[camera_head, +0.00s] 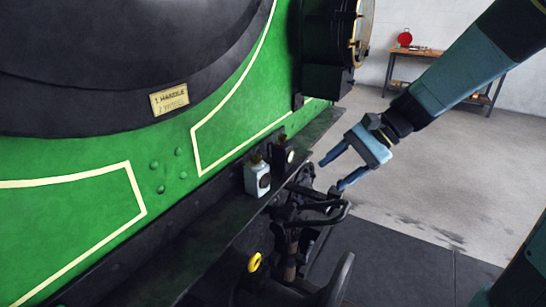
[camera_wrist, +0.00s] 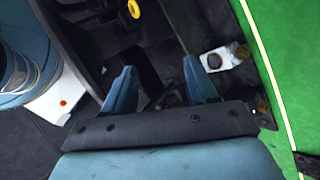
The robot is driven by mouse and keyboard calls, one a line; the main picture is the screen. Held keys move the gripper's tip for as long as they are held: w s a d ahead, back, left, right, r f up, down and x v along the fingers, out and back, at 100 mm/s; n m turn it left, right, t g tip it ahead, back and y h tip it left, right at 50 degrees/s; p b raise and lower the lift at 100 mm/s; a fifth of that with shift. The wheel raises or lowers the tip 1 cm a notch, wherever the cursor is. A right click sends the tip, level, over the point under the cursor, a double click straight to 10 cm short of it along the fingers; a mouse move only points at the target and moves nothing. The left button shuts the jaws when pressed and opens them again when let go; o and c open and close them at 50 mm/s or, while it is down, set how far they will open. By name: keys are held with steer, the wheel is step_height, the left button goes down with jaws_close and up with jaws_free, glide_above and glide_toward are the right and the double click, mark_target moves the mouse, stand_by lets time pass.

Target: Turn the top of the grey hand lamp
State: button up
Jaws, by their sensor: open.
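A pale grey hand lamp (camera_head: 257,180) with a dark round lens and a small brownish top stands upright on the dark ledge beside the green bodywork. It also shows in the wrist view (camera_wrist: 222,58), right of the fingers. A black hand lamp (camera_head: 281,158) with a light lens stands close behind it. My gripper (camera_head: 331,176) is open and empty, to the right of both lamps in the head view and apart from them. In the wrist view the two fingers (camera_wrist: 158,67) point up with a clear gap between them.
The dark ledge (camera_head: 205,255) runs along the green panel (camera_head: 75,215). Black coupling gear (camera_head: 310,208) lies below my gripper, and a yellow part (camera_head: 255,263) is near the front. A workbench (camera_head: 425,58) with a red object stands far back. Open floor lies to the right.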

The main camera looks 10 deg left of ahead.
steer(key=s+d+r+n+t+h, duration=0.3)
steer(key=s+d+n+h, duration=0.1)
steer(key=d, duration=0.4)
steer(key=shift+s+r+h, duration=0.3)
steer(key=shift+s+h, duration=0.1)
steer(key=shift+s, duration=0.5)
steer(key=s+d+r+n+t+h, duration=0.1)
steer(key=d, duration=0.2)
steer(key=s+d+r+n+t+h, duration=0.1)
steer(key=s+d+r+t, duration=0.1)
steer(key=d, duration=0.1)
steer(key=s+d+r+n+t+h, duration=0.1)
steer(key=d+h, duration=0.1)
steer(key=d, duration=0.1)
steer(key=shift+s+d+r+t, duration=0.2)
steer(key=shift+s+r+t, duration=0.1)
steer(key=shift+s+r, duration=0.1)
steer(key=shift+c, duration=1.4)
